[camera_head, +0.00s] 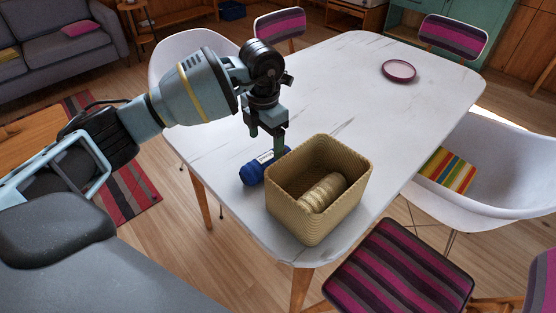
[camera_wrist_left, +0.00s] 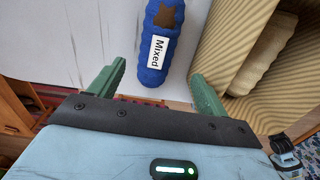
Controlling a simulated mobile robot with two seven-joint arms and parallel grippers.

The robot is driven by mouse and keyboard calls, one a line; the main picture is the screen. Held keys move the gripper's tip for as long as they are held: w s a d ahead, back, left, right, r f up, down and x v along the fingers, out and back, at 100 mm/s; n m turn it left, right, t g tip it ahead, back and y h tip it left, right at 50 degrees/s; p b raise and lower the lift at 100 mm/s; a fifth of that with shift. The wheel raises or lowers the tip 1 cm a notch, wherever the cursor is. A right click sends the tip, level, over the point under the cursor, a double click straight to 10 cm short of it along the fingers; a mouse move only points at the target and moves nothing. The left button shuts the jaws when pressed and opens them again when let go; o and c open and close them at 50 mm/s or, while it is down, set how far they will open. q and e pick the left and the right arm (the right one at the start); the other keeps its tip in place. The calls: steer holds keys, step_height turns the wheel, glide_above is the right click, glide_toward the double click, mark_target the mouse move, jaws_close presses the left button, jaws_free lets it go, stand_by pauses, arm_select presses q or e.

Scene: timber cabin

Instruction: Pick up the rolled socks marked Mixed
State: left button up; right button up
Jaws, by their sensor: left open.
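The blue rolled socks (camera_head: 254,171) lie on the white table, just left of a woven basket. In the left wrist view the blue socks (camera_wrist_left: 161,45) carry a white label reading "Mixed" and a brown patch. My left gripper (camera_head: 266,140) is over the socks in the head view, pointing down. In the wrist view its two green fingers (camera_wrist_left: 153,92) are apart, one on each side of the socks' near end, with nothing gripped. I cannot tell how far the fingertips are above the table. My right gripper is not in view.
The woven basket (camera_head: 357,195) stands at the table's near corner, close to the right finger, with a beige roll (camera_head: 323,192) inside.

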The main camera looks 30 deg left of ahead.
mark_target(267, 157)
arm_select(q)
steer(key=shift+w+f, duration=0.55)
steer(key=shift+f, duration=0.15)
steer(key=shift+s+r, duration=0.1)
steer(key=shift+s, duration=0.2)
steer(key=shift+f, duration=0.3)
steer(key=shift+a+f, duration=0.15)
steer(key=shift+f, duration=3.4)
steer(key=shift+w, duration=0.1)
steer(key=c, duration=1.1)
step_height(267, 157, up, 10)
steer(key=shift+r, duration=0.1)
